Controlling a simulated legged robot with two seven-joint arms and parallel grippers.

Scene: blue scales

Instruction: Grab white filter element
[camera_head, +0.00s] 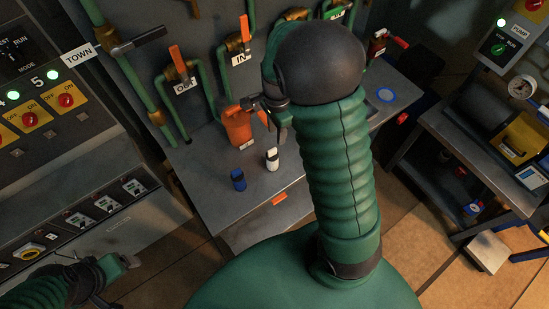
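The white filter element (272,160) is a small white cylinder with a dark band, upright on the grey bench. It stands to the right of a similar blue element (238,180). My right gripper (267,116) is above and beyond the white element in the picture, apart from it, beside an orange container (237,127). Its fingers look spread, with nothing seen between them; my forearm hides part of it. My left gripper (118,268) is at the lower left, by the control cabinet, far from the elements; its finger opening is unclear.
Green pipes with orange-handled valves (178,58) rise behind the bench (215,210). An orange piece (279,198) lies at the bench's front edge. A control cabinet (90,190) stands left, and a bench with a yellow machine (522,138) stands right.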

